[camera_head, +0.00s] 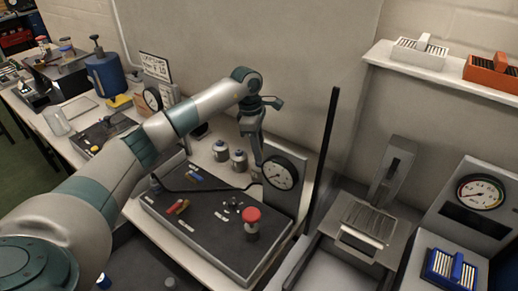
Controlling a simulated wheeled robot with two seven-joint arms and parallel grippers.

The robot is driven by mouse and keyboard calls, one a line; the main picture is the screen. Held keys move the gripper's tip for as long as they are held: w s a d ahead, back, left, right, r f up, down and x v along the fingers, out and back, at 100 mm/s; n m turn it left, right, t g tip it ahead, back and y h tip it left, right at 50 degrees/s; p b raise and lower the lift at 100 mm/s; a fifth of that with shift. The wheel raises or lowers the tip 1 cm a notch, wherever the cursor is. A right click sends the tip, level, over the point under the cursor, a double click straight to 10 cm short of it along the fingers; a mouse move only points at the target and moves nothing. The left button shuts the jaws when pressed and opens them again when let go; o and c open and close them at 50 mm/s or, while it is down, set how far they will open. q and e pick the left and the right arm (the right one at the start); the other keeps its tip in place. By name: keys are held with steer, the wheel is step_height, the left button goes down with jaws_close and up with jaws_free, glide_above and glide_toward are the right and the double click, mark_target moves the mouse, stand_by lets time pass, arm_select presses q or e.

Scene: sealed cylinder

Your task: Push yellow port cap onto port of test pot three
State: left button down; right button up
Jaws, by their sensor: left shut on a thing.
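My left gripper (257,161) reaches down from the wrist at the back of the bench, beside the dial gauge. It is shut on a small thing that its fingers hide. Two small metal pots stand to its left, one farther left (220,151) and one nearer (239,160). Something pale shows right under the fingertips and may be a third pot; I cannot tell if the gripper touches it. I cannot make out the yellow port cap or any pot numbers. My right gripper is not in view.
A dial gauge (280,172) on a grey panel stands just right of the gripper. A black upright post (326,150) rises at right. A dark cable crosses the mat's back.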

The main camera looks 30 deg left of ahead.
arm_select(q)
steer(key=shift+b, duration=0.8)
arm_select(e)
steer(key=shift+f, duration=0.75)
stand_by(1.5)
arm_select(q)
steer(key=shift+f+b, duration=0.45)
steer(key=shift+f, duration=0.1)
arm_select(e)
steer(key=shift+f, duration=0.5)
arm_select(q)
steer(key=c, duration=1.4)
jaws_free()
steer(key=shift+c, duration=0.2)
steer(key=shift+r, duration=0.1)
steer(key=shift+r, duration=0.15)
step_height(320, 180, up, 17)
steer(key=a+b, duration=0.2)
steer(key=b, duration=0.3)
steer(key=shift+s+a, duration=0.2)
steer(key=shift+s, duration=0.15)
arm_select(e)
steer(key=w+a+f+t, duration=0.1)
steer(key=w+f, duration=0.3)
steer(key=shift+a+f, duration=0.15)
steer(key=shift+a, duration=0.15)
